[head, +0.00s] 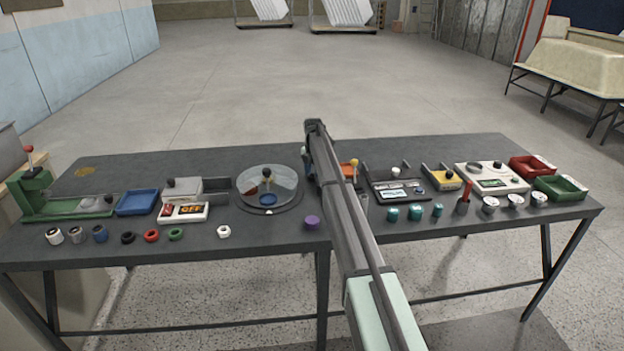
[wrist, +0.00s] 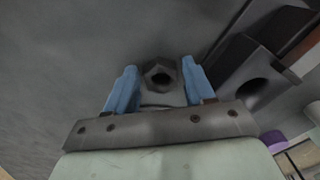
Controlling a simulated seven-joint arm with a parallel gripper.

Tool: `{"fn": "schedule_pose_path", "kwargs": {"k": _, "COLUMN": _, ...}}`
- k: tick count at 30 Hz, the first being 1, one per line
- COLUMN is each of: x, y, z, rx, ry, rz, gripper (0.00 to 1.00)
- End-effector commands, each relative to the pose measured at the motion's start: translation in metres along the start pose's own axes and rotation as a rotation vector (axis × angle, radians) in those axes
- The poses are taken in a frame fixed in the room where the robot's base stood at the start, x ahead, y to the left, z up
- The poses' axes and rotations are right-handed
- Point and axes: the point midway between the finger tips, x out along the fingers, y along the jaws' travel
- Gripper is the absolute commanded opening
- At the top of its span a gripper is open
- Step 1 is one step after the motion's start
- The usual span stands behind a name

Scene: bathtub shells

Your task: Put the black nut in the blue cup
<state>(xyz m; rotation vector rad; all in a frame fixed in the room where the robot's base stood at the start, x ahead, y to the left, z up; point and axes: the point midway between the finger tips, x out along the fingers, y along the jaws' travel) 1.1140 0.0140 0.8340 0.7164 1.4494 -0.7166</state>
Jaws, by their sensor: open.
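In the wrist view a dark six-sided nut with a round hole (wrist: 160,75) lies between the blue fingers of my gripper (wrist: 156,82). It looks like the black nut. The fingers are apart, one on each side; I cannot tell whether they touch it. The blue cup (head: 99,233) stands at the table's front left, at the right end of a short row of cups, far to the left of my arm.
Black (head: 128,237), red (head: 151,235) and green (head: 176,233) rings lie right of the cups, then a white nut (head: 223,231). A purple cylinder (head: 312,222) stands by my arm. A round divided dish (head: 268,203) stands left of my arm.

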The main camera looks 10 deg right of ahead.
Motion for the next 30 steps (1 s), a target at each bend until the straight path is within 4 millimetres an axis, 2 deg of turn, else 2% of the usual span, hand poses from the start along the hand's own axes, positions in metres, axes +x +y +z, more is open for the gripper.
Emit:
{"fn": "schedule_pose_path", "kwargs": {"k": 6, "x": 0.0003, "y": 0.0001, "z": 0.0001, "rx": 0.000, "ry": 0.000, "rz": 0.000, "gripper": 0.51}}
{"fn": "schedule_pose_path", "kwargs": {"k": 20, "x": 0.0002, "y": 0.0000, "z": 0.0000, "rx": 0.000, "ry": 0.000, "rz": 0.000, "gripper": 0.07}}
{"fn": "schedule_pose_path", "kwargs": {"k": 30, "x": -0.0051, "y": 0.0001, "z": 0.0001, "rx": 0.000, "ry": 0.000, "rz": 0.000, "gripper": 0.06}}
